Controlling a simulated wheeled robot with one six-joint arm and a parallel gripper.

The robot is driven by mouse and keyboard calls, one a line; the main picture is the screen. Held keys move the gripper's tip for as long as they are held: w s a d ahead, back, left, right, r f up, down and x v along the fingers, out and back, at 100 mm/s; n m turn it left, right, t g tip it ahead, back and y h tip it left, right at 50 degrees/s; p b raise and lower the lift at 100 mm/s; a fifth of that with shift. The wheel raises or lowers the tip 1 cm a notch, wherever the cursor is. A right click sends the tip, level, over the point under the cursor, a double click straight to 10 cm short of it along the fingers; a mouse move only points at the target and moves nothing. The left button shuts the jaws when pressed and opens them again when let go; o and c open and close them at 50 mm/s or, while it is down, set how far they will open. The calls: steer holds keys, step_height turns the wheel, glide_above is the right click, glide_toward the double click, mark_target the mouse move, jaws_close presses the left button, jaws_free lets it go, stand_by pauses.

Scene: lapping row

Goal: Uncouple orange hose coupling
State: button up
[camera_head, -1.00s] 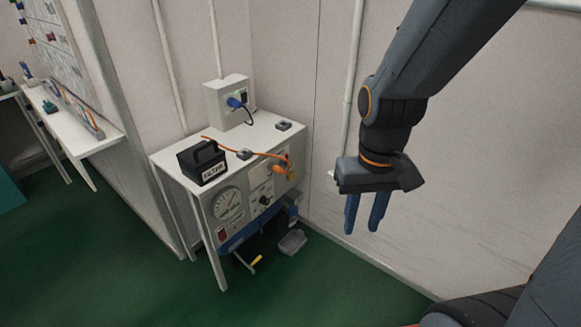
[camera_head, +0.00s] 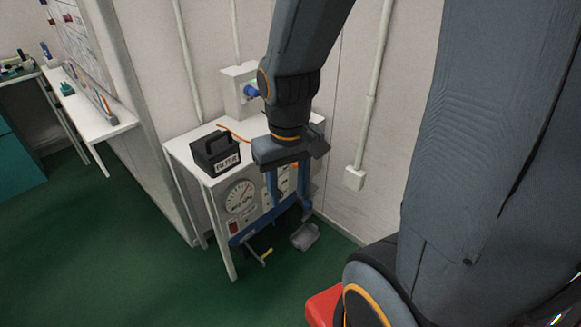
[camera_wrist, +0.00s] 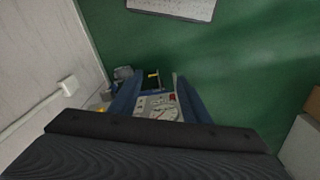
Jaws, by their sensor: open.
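The orange hose (camera_head: 233,134) lies across the top of the white instrument bench (camera_head: 182,150). Its coupling end at the panel front is mostly hidden behind my gripper; a small orange patch (camera_head: 294,179) shows beside a finger. My gripper (camera_head: 288,196) points down with its two blue fingers apart, in front of the panel's right part in the head view. In the wrist view, the panel front (camera_wrist: 155,103) shows between the open fingers. A small yellow-orange piece (camera_wrist: 102,109) shows left of the left finger; I cannot tell if it is the coupling. Nothing is held.
A black filter box (camera_head: 215,153) stands on the bench top, above a round gauge (camera_head: 240,197). A grey box with a blue plug (camera_head: 250,91) is at the back. A grey bin (camera_head: 305,236) sits on the floor. Green floor is free at left.

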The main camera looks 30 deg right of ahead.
steer(key=w+d+f+n+t+y+b, duration=0.25)
steer(key=w+d+f+t+b, duration=0.35)
steer(key=w+d+f, duration=0.6)
steer(key=w+d+f+n+t+y+b, duration=0.1)
steer(key=w+d+f+n+t+b, duration=0.35)
steer(key=w+d+f, duration=0.65)
steer(key=shift+m+t, duration=0.6)
steer(key=shift+t, duration=0.35)
steer(key=shift+w+a+f+b, duration=0.15)
steer(key=shift+w+a, duration=0.55)
steer(key=shift+w, duration=0.7)
steer(key=shift+w+a+f+b, duration=0.1)
steer(key=shift+w+a+b, duration=0.15)
steer(key=shift+w+a, duration=0.8)
steer(key=shift+w+a+f+b, duration=0.1)
steer(key=shift+w+a+b, duration=0.15)
steer(key=shift+w, duration=1.5)
steer(key=shift+c, duration=0.4)
jaws_close()
steer(key=shift+s+d+p, duration=0.25)
steer(key=shift+s+p, duration=0.1)
steer(key=shift+s, duration=0.35)
steer(key=shift+s+d+p, duration=0.2)
steer(key=shift+s+p, duration=0.1)
steer(key=shift+s, duration=0.4)
